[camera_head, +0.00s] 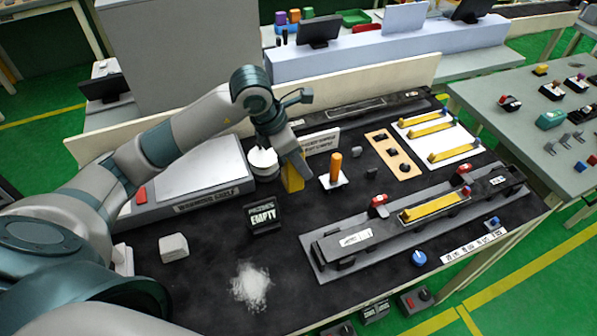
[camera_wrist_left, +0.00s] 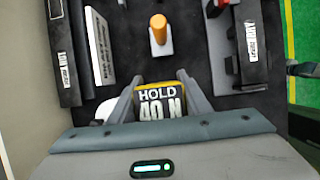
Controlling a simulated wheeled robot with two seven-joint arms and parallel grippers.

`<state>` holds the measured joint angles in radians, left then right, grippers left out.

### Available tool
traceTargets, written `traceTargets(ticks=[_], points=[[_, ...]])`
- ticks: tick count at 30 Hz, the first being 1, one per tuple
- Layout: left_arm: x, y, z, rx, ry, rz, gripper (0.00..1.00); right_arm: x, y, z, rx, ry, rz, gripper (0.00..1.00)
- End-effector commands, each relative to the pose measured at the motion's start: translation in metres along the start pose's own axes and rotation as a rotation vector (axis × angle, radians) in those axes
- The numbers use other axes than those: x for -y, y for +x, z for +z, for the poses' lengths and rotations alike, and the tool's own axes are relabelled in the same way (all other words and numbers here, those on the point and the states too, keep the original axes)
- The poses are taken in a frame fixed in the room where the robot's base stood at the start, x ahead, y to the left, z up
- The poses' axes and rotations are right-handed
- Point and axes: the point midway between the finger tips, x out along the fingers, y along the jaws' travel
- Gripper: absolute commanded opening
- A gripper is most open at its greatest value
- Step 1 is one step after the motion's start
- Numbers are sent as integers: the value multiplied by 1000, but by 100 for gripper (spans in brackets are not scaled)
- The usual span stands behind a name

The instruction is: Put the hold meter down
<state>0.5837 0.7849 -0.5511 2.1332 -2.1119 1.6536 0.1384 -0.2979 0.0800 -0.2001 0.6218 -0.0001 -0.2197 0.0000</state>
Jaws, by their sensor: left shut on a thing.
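The hold meter (camera_head: 292,180) is a small yellow-edged block. In the left wrist view its dark face (camera_wrist_left: 161,101) reads "HOLD 40 N". My left gripper (camera_head: 291,166) is shut on it, one finger on each side, and the fingers partly hide it in the head view. In the left wrist view my left gripper (camera_wrist_left: 160,90) has the meter between its fingers. It is at or just above the dark bench top (camera_head: 215,265); I cannot tell whether it touches. My right gripper is not in view.
An orange peg (camera_head: 336,165) on a white base stands just right of the meter. A white round object (camera_head: 263,160) is close on the left. A black "EMPTY" sign (camera_head: 264,216) stands in front. A long rail fixture (camera_head: 340,250) lies at the right. White powder (camera_head: 251,287) covers one patch.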

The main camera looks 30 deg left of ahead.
Motion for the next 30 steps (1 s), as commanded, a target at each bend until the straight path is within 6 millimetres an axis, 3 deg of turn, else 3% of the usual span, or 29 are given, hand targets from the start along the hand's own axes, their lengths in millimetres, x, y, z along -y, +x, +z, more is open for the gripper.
traceTargets(ticks=[15,24,30], points=[[0,12,-4,1,0,-1,23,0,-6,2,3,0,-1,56],[0,41,-17,0,-2,-2,23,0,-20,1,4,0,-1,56],[0,48,-19,2,1,1,23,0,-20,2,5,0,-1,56]])
